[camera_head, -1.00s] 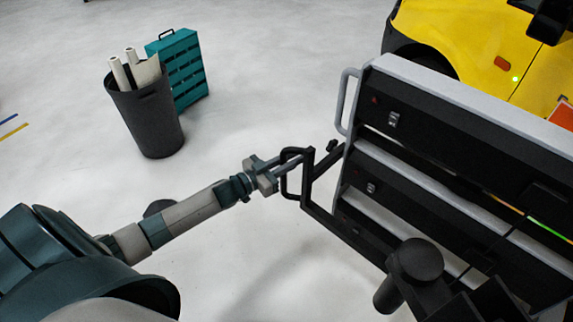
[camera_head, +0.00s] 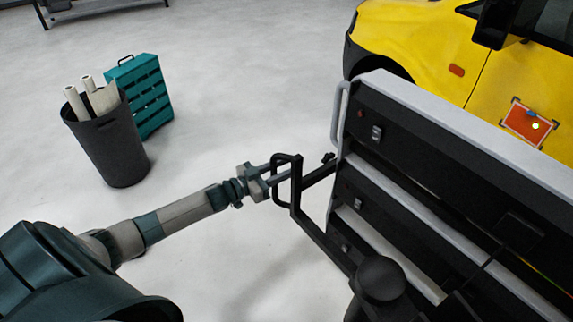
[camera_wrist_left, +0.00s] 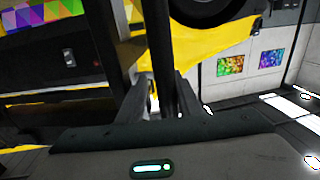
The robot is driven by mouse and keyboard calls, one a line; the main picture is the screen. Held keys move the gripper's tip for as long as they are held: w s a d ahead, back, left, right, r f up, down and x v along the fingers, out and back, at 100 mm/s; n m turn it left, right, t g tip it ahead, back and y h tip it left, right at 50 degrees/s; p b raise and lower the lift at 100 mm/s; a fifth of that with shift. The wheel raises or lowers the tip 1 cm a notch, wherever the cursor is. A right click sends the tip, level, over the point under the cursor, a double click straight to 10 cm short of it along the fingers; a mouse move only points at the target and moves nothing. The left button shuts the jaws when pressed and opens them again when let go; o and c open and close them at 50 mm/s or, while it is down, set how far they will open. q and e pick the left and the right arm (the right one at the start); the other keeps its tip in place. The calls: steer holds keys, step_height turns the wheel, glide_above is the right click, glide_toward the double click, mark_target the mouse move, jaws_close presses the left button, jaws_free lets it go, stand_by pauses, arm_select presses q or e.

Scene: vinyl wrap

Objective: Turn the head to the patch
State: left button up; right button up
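The patch (camera_head: 520,117) is an orange-red rectangle with dark corner marks on the yellow car's door. The head (camera_head: 440,180) is a large dark panel unit with a light grey frame, in front of the car. A black handle (camera_head: 297,190) sticks out from its left side. My left gripper (camera_head: 281,171) is at this handle. In the left wrist view, the two fingers (camera_wrist_left: 163,95) stand on either side of the black bar (camera_wrist_left: 157,40), closed around it. My right gripper is not in view.
The yellow car (camera_head: 420,45) stands behind the head. A dark bin (camera_head: 110,150) with white rolls and a teal slatted case (camera_head: 145,95) stand at the left. A bench (camera_head: 100,8) is at the back left. Grey floor between them is clear.

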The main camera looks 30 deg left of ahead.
arm_select(q)
steer(key=shift+r, duration=0.1)
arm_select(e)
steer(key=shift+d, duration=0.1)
arm_select(q)
steer(key=shift+a, duration=0.2)
steer(key=b+v, duration=0.1)
steer(key=v, duration=1.6)
steer(key=shift+s+d, duration=0.2)
steer(key=shift+d, duration=0.05)
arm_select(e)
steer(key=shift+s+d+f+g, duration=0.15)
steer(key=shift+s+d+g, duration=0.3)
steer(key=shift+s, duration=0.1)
arm_select(q)
steer(key=shift+d+r, duration=0.1)
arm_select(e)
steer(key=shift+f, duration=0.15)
